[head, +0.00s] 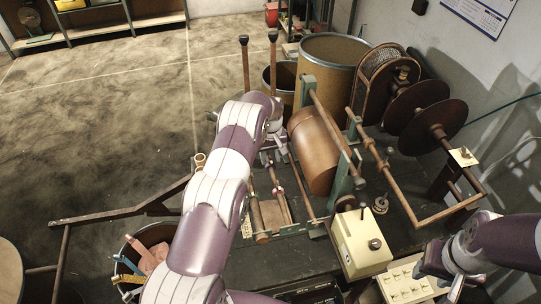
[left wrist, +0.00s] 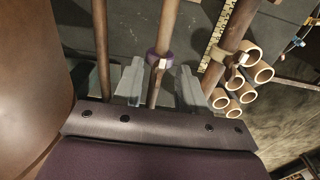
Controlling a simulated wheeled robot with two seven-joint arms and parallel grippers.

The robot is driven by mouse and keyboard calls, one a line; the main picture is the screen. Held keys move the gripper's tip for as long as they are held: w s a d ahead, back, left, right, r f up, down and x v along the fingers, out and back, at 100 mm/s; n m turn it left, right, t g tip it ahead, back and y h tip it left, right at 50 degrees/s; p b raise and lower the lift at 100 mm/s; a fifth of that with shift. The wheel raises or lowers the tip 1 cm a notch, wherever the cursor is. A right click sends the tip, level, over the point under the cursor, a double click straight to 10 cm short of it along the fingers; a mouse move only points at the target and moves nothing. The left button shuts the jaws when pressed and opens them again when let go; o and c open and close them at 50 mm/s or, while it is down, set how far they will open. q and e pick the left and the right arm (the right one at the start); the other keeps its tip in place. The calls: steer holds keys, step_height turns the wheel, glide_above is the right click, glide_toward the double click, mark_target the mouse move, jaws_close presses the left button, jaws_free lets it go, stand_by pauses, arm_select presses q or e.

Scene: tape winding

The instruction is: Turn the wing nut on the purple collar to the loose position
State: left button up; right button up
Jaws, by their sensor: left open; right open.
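The purple collar (left wrist: 159,61) sits around a brown rod (left wrist: 163,28) in the left wrist view. A small pale piece on its face, probably the wing nut (left wrist: 162,64), is too small to read its position. My left gripper (left wrist: 160,74) is open, with one finger on each side of the rod just short of the collar; neither finger visibly touches it. In the head view my left gripper (head: 272,156) points down over the rods beside the copper-brown drum, and my arm hides part of that area. My right gripper (head: 437,274) is open and empty at the lower right.
The brown drum (head: 314,150) stands close beside my left gripper. A cream box with a knob (head: 361,244) and a cream button panel (head: 408,284) are at the front of the bench. Several cardboard rings (left wrist: 243,86) hang near a parallel rod at right in the wrist view.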

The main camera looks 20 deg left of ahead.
arm_select(q)
jaws_close()
steer(key=shift+f, duration=0.1)
steer(key=shift+w+f+n+b, duration=0.15)
steer(key=shift+n+b, duration=0.45)
steer(key=shift+b, duration=0.3)
steer(key=n+b, duration=0.2)
steer(key=shift+b, duration=0.3)
steer(key=n+b, duration=0.1)
steer(key=n, duration=0.1)
steer(key=shift+n, duration=0.3)
steer(key=shift+r+n, duration=0.2)
steer(key=shift+n, duration=1.2)
